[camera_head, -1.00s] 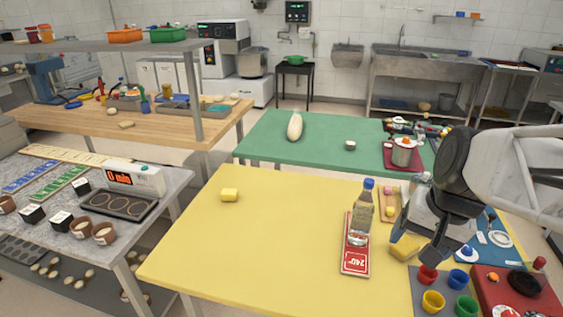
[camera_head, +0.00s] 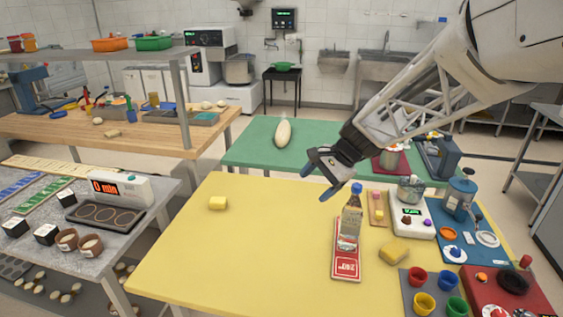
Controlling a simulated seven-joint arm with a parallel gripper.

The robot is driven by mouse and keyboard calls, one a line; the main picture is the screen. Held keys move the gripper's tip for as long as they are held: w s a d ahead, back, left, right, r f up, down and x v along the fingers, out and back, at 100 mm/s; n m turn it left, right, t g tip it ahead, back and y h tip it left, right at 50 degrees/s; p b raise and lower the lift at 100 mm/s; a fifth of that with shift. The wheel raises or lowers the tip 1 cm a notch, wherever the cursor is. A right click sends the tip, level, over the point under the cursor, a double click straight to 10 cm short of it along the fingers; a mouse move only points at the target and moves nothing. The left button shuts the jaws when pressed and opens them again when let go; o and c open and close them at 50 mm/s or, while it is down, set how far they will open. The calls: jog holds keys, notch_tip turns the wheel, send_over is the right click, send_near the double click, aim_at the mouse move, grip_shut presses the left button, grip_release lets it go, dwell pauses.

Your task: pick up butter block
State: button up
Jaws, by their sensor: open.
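A small yellow block (camera_head: 217,203) that looks like the butter block lies on the left part of the yellow table (camera_head: 190,270). A larger yellow block (camera_head: 395,251) lies right of the bottle; I cannot tell whether it is butter, cheese or a sponge. My gripper (camera_head: 318,181) is open and empty. It hangs in the air over the back of the yellow table, to the right of the small block and well apart from it. Its fingers point down and to the left.
A clear bottle (camera_head: 350,222) with a blue cap stands upright on a red board (camera_head: 346,265) between the two yellow blocks. Colored cups (camera_head: 424,303), a scale (camera_head: 409,221) and a blue mat crowd the table's right side.

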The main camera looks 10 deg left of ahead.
jog(key=w+a+f+m+g+y, duration=0.1)
jog(key=w+a+f+m+y, duration=0.1)
jog(key=w+a+f, duration=0.45)
jog(key=w+a+f+m+y, duration=0.15)
jog(key=w+a+f, duration=0.25)
jog(key=w+a, duration=0.45)
jog(key=m+y, duration=0.3)
jog(key=m, duration=0.3)
send_near(220, 199)
jog(key=a, duration=0.1)
jog(key=a+f, duration=0.1)
jog(key=a, duration=0.1)
jog(key=shift+f+n+g, duration=0.15)
jog(key=shift+n+g, duration=0.1)
jog(key=shift+g, duration=0.05)
jog(key=shift+x, duration=1.25)
jog(key=shift+a, duration=0.1)
jog(key=shift+x, duration=2.5)
jog(key=shift+s, duration=0.1)
